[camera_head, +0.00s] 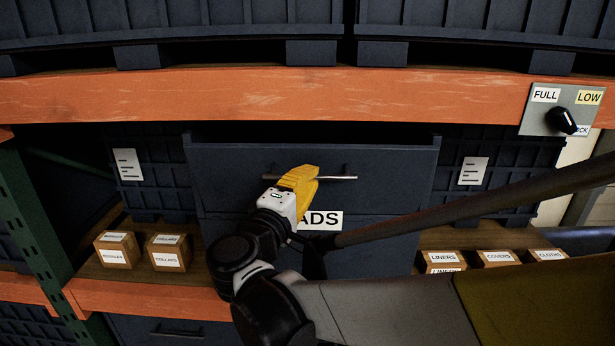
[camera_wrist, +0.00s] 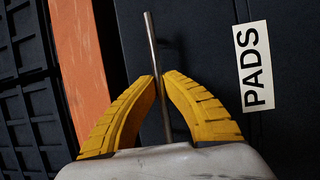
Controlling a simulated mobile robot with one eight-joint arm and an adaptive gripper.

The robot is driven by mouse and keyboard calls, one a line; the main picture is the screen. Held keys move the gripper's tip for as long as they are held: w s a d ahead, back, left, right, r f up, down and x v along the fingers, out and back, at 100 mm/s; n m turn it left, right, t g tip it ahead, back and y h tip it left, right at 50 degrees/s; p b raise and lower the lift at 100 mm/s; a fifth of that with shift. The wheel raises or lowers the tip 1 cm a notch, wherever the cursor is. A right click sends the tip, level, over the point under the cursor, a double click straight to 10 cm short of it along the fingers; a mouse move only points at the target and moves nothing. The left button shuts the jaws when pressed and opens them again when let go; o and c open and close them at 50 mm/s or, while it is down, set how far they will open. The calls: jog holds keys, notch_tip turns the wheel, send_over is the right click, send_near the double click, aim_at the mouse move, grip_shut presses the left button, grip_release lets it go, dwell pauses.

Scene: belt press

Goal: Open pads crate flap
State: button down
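The pads crate (camera_head: 375,245) is dark blue-grey and stands in the middle of the shelf. Its upper front panel, the flap (camera_head: 400,175), looks upright, with a seam below it. A thin metal bar handle (camera_head: 343,178) runs across the flap. The white PADS label (camera_head: 326,220) is below the seam, partly hidden by my arm; it shows whole in the wrist view (camera_wrist: 254,66). My gripper (camera_head: 312,180) has yellow fingers. In the wrist view its fingertips (camera_wrist: 161,78) close in on both sides of the handle (camera_wrist: 151,35) and appear to touch it.
An orange beam (camera_head: 270,95) crosses above the crate. A panel with a FULL/LOW knob (camera_head: 562,120) is at upper right. Small labelled boxes stand left (camera_head: 117,250) and right (camera_head: 497,258) of the crate. A green upright (camera_head: 45,235) is at far left.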

jog(key=s+f+m+t+h+b, duration=0.2)
jog(key=s+f+b, duration=0.2)
jog(key=f+b, duration=0.4)
jog(key=s+f+m+t+h+b, duration=0.2)
jog(key=f+b, duration=0.5)
jog(key=b, duration=0.7)
jog(key=shift+s+f+t+h+b, duration=0.4)
jog(key=shift+s+h, duration=0.1)
jog(key=shift+s, duration=0.65)
jog(key=shift+a, duration=0.1)
jog(key=c, duration=1.5)
grip_release()
